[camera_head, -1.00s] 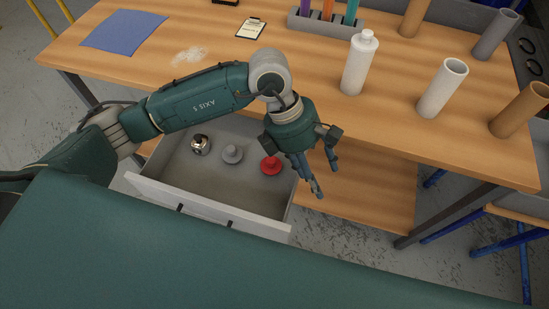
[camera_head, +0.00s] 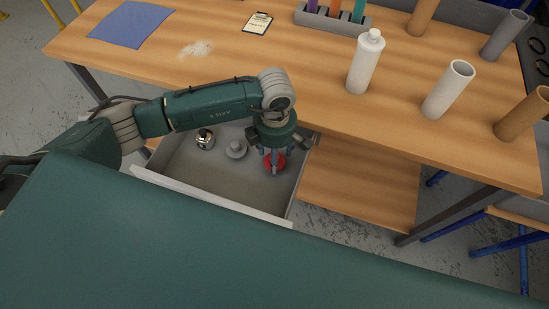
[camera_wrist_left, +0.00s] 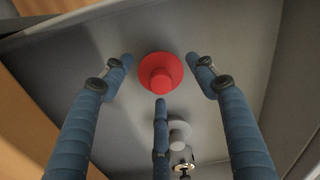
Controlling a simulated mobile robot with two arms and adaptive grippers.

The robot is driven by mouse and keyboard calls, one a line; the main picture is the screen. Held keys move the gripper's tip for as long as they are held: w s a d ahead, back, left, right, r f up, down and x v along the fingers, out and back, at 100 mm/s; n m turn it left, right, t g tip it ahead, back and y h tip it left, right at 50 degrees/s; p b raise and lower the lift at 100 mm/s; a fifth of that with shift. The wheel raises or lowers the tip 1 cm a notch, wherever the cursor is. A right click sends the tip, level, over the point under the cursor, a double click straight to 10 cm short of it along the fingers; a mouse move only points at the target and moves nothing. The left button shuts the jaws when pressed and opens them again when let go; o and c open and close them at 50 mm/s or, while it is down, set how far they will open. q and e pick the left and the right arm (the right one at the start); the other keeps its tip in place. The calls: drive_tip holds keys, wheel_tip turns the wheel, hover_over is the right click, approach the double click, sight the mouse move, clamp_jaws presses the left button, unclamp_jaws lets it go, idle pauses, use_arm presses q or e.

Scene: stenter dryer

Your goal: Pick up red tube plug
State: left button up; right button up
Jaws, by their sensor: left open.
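The red tube plug (camera_head: 279,161) sits in the open grey drawer, at its right end in the head view. It has a round flange with a narrower knob, and the left wrist view shows it whole (camera_wrist_left: 161,74). My left gripper (camera_head: 273,166) points down over the plug. Its blue fingers (camera_wrist_left: 162,75) are open and spread around the plug, with two at the sides and one below it in the wrist view. The fingers hold nothing. Whether any finger touches the plug is not clear. My right gripper is not in view.
A grey plug (camera_head: 236,149) and a shiny metal plug (camera_head: 205,139) stand in the same drawer (camera_head: 190,188), left of the red one. The drawer walls are close by. The table above holds a white bottle (camera_head: 366,62) and several upright tubes.

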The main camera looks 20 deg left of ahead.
use_arm(q)
drive_tip(key=shift+f, duration=0.8)
drive_tip(key=c, duration=0.8)
drive_tip(key=shift+r, duration=0.15)
